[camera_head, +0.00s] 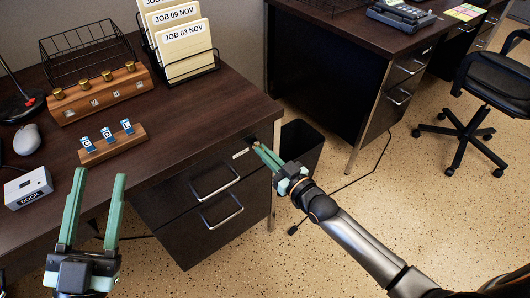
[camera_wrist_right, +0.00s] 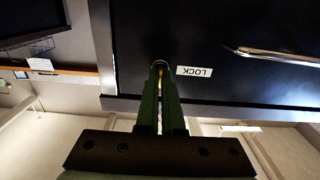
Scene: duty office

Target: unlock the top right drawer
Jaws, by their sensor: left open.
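The top drawer (camera_head: 185,190) of the near desk is closed, with a bar handle (camera_head: 214,182) on its dark front. A white LOCK label (camera_wrist_right: 194,72) sits beside the lock at the drawer's upper right corner. My right gripper (camera_head: 259,148) is at that corner, its fingers close together around a small brass piece, seemingly a key (camera_wrist_right: 160,63), at the lock. The fingertips hide most of it and the keyhole; its turn cannot be told. My left gripper (camera_head: 95,180) is open and empty in front of the desk's left part.
On the desk are a wooden block with brass knobs (camera_head: 100,95), a small rack with blue-tagged pieces (camera_head: 113,145), a DOCK box (camera_head: 28,187), a mouse (camera_head: 27,139), a wire basket (camera_head: 85,52) and a file holder (camera_head: 180,45). A dark bin (camera_head: 303,145) stands right of the drawers.

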